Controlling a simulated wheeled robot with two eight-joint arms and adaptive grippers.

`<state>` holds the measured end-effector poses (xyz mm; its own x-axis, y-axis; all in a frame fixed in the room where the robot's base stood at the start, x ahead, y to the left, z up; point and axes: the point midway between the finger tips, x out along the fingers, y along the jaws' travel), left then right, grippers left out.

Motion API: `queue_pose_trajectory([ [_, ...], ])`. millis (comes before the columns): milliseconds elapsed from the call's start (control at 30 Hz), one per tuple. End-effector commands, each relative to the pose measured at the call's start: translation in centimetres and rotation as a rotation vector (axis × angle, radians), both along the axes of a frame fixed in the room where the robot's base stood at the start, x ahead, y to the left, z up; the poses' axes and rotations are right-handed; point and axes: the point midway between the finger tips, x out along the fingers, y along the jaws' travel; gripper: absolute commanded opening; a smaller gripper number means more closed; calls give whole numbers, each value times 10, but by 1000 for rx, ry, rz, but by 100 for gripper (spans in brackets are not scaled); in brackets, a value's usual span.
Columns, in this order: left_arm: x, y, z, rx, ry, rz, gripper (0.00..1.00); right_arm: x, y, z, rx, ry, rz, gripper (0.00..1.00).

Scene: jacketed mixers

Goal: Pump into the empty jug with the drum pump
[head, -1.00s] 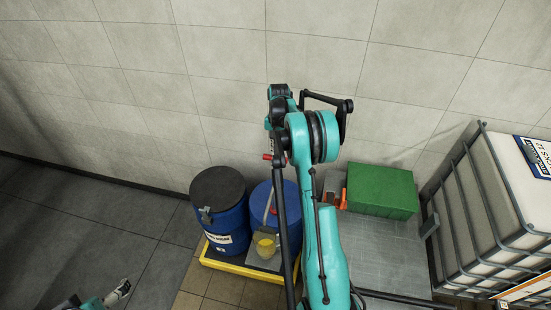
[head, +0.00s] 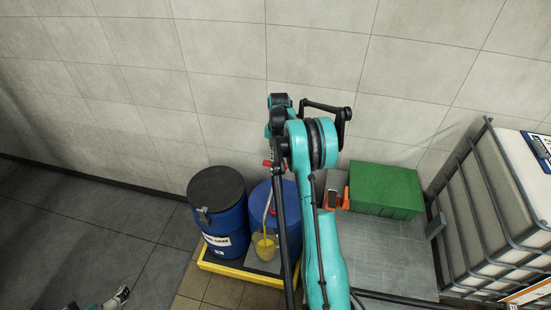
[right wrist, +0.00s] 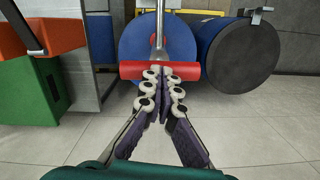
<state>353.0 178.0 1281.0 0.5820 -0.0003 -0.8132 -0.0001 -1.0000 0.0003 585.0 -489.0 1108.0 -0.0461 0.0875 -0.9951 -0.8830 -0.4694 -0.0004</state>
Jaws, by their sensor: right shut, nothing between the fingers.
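A blue drum (head: 259,200) carries the drum pump, with a pale spout pipe coming down its front. The pump's red handle (head: 267,163) is a crossbar on a metal rod; it fills the middle of the right wrist view (right wrist: 135,70). The jug (head: 263,246) is see-through and stands under the spout, with yellow liquid in it and a yellow stream above. My right gripper (right wrist: 162,78) is shut and empty, its fingertips at the red bar; my arm hides it in the head view. My left gripper (head: 122,294) is at the bottom left edge, its fingers unclear.
A black-lidded blue drum (head: 220,232) stands to the left, on a yellow-edged pallet (head: 237,270). A green box (head: 386,190) and orange item (head: 334,199) are on the right, beside a large caged white tank (head: 500,190). Floor at left is clear.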

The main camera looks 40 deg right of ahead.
Motion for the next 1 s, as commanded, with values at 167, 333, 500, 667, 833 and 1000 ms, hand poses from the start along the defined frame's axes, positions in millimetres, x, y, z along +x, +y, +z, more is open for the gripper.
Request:
queue_pose_trajectory([
  [167,0,0,-11,0,0,0,100,0,0,-14,0,0,0,0],
  [333,0,0,-10,0,0,0,100,1,-2,-12,0,0,0,0],
  [500,0,0,-11,0,0,0,100,10,-19,-6,-1,0,-2,0],
  [667,0,0,-11,0,0,0,100,14,-27,-3,0,0,0,0],
  [833,0,0,-11,0,0,0,100,14,-26,-2,0,0,0,0],
  [1000,0,0,-11,0,0,0,100,15,-27,7,0,0,0,0],
])
